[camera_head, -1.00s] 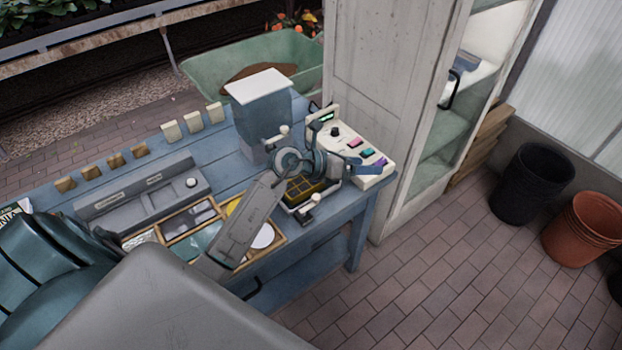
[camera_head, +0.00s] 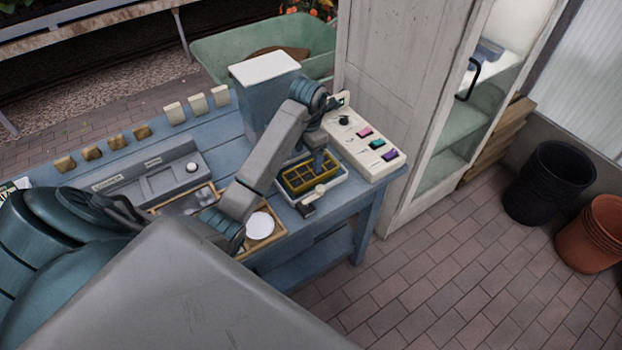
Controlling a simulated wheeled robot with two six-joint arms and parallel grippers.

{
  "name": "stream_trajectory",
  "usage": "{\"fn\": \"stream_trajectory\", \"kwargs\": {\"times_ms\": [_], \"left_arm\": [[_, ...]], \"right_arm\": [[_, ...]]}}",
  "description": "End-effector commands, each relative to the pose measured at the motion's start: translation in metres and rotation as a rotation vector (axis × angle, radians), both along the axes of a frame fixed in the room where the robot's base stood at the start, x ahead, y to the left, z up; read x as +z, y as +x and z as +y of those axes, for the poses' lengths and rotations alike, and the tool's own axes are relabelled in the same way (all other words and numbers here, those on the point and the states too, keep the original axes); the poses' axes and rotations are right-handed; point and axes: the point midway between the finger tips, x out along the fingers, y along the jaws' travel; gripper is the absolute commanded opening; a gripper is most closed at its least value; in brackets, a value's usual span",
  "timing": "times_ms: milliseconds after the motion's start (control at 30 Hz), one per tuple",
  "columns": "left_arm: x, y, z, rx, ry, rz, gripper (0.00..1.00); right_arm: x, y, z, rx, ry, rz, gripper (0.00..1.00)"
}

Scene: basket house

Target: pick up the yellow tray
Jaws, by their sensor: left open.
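The yellow tray (camera_head: 299,184) is a small dark-yellow tray with several square compartments. It sits in a white-rimmed holder (camera_head: 338,184) at the right end of the blue workbench. My left arm reaches over the bench from the left and bends down at its far end. My left gripper (camera_head: 319,163) is open and points down at the back right part of the tray, hiding some of it. The fingertips are small here, and I cannot tell if they touch the tray. My right gripper is not in view.
A white panel with coloured buttons (camera_head: 378,143) stands right of the tray. A blue-grey bin with a white lid (camera_head: 264,68) stands behind it. A white lever (camera_head: 320,189) is at the holder's front. A wooden frame with a white disc (camera_head: 261,226) lies left. A tall cabinet (camera_head: 393,60) stands behind.

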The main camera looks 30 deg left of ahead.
Motion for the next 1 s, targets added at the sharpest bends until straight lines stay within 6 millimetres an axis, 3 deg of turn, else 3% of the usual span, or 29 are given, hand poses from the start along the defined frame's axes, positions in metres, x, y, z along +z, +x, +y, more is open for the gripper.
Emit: {"fn": "stream_trajectory", "kwargs": {"times_ms": [33, 100, 367, 633, 800, 1000], "left_arm": [[-0.014, 0.000, 0.000, 0.000, 0.000, -0.001, 0.75], [-0.021, 0.000, 0.000, 0.000, 0.000, -0.001, 0.75], [-0.030, 0.001, -0.002, 0.000, -0.002, -0.001, 0.75], [-0.060, 0.004, -0.006, 0.000, -0.002, -0.001, 0.75], [-0.074, 0.004, -0.006, 0.001, -0.001, 0.000, 0.75], [-0.076, 0.004, -0.006, 0.000, -0.001, -0.002, 0.75]], "right_arm": [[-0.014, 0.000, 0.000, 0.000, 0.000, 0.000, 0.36], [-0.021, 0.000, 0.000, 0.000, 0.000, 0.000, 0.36], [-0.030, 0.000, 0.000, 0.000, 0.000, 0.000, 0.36], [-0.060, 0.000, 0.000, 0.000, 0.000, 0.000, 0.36], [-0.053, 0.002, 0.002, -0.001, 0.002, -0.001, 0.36], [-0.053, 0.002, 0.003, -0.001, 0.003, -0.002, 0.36]]}}
